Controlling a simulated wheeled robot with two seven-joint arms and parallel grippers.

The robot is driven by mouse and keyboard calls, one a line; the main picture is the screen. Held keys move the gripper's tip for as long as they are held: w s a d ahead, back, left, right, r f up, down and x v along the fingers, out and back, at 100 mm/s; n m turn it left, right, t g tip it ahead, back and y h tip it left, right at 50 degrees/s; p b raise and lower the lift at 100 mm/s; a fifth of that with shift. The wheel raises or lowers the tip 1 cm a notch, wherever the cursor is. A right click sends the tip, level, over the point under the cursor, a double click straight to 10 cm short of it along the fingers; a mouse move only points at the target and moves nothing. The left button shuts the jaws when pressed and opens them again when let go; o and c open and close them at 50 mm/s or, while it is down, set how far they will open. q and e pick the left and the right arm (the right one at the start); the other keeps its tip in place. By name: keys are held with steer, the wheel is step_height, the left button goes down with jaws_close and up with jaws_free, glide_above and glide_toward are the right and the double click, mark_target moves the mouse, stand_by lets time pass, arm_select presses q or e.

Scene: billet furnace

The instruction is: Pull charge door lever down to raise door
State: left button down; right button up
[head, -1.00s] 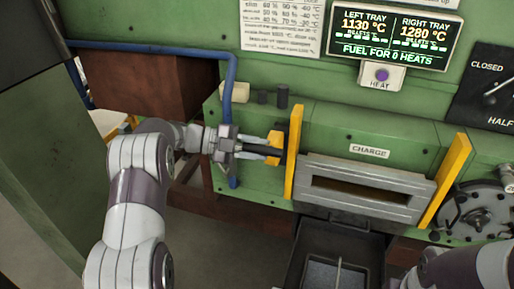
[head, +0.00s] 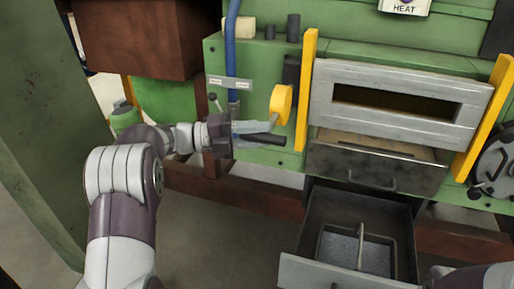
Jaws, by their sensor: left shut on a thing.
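The charge door lever has a yellow arm (head: 281,105) and a dark bar-like grip (head: 265,139) at its lower end, left of the charge opening. My left gripper (head: 250,132) is shut on that grip; its fingers partly hide it. The charge door (head: 397,96) is a silver panel with a dark slot, between two yellow rails (head: 307,90). It stands raised, with an opening and a tan surface (head: 380,147) showing below it. Only a part of my right arm shows at the bottom right; its gripper is out of view.
A drawer (head: 345,262) with a grey tray inside stands pulled out below the door. A blue pipe (head: 231,60) runs down behind my left gripper. A round grey hatch (head: 493,165) is at the right edge. A brown box (head: 140,40) is at the upper left.

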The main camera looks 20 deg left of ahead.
arm_select(q)
steer(key=w+f+m+h+b, duration=0.1)
steer(key=w+f+m+b, duration=0.1)
steer(key=f+b, duration=0.5)
steer(key=w+f+m+h+b, duration=0.1)
steer(key=w+f+m+b, duration=0.2)
steer(key=f+m+b, duration=0.2)
step_height(320, 180, down, 3)
steer(key=b, duration=0.6)
steer(key=shift+d+g+h+b, duration=0.2)
steer(key=shift+g+h+b, duration=0.1)
steer(key=shift+b, duration=0.05)
arm_select(e)
step_height(320, 180, down, 22)
arm_select(q)
steer(key=shift+w+f, duration=0.1)
steer(key=shift+f, duration=0.05)
arm_select(e)
steer(key=shift+s+r, duration=0.1)
